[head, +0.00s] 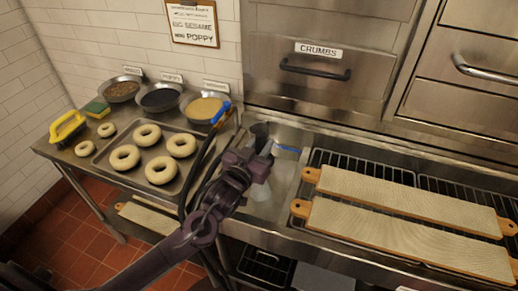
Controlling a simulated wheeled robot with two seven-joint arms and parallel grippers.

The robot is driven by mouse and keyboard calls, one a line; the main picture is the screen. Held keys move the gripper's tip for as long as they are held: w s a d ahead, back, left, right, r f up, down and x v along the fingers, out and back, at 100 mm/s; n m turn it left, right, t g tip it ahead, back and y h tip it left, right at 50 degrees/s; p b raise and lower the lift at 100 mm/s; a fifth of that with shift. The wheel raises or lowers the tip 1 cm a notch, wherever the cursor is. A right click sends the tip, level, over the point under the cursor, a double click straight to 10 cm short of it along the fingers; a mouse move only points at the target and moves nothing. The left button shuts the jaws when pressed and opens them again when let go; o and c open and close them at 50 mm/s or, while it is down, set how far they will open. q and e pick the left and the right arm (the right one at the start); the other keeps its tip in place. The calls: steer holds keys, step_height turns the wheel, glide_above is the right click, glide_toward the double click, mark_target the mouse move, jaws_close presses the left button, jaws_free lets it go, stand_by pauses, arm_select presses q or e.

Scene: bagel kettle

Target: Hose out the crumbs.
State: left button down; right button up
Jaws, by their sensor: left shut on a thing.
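The drawer labelled CRUMBS (316,67) is shut in the steel front above the counter. A black hose (201,152) with a blue section (221,112) rises beside the bagel tray. No separate crumbs can be made out. My right gripper is not in view.
A tray (104,158) of several bagels stands left of my arm, with three topping bowls (160,99) behind. A yellow-handled tool (67,127) and a sponge (97,109) lie at far left. Two long covered boards (408,200) lie on racks at right.

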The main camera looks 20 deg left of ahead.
arm_select(q)
steer(key=shift+w+b, duration=0.35)
steer(key=shift+w, duration=0.5)
steer(key=shift+s+r+p, duration=0.15)
steer(key=shift+s+p, duration=0.2)
steer(key=shift+s, duration=0.2)
steer(key=shift+s+a+p, duration=0.1)
steer(key=shift+s+p, duration=0.9)
steer(key=shift+s, duration=1.35)
steer(key=s+p, duration=0.1)
steer(key=s, duration=0.2)
steer(key=shift+s, duration=0.3)
